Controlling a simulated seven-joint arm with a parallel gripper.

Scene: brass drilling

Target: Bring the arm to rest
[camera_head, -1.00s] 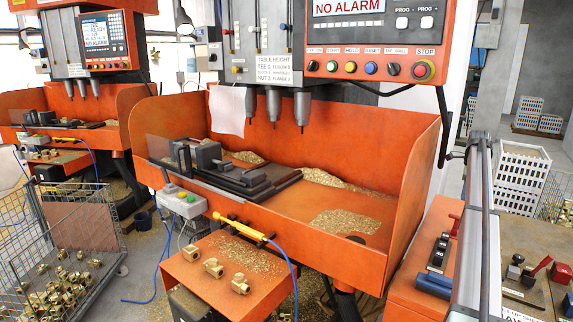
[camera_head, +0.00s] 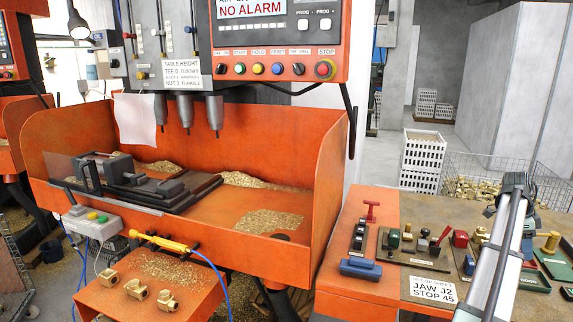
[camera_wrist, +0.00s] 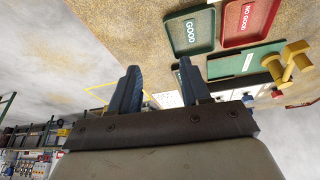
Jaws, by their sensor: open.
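My gripper (camera_wrist: 159,82) shows in the wrist view with its two dark fingers spread apart and nothing between them. Beyond the fingers are a green tray marked GOOD (camera_wrist: 176,42) and a red tray marked NO GOOD (camera_wrist: 262,26). In the head view my grey arm stands at the right, over the bench, and I cannot make out the fingertips there.
The orange drilling machine (camera_head: 328,185) fills the left and middle, with a grey fixture and brass chips in its trough. A small orange shelf (camera_head: 190,300) holds several brass fittings. The bench (camera_head: 395,290) carries gauges, and white crates (camera_head: 421,150) stand behind.

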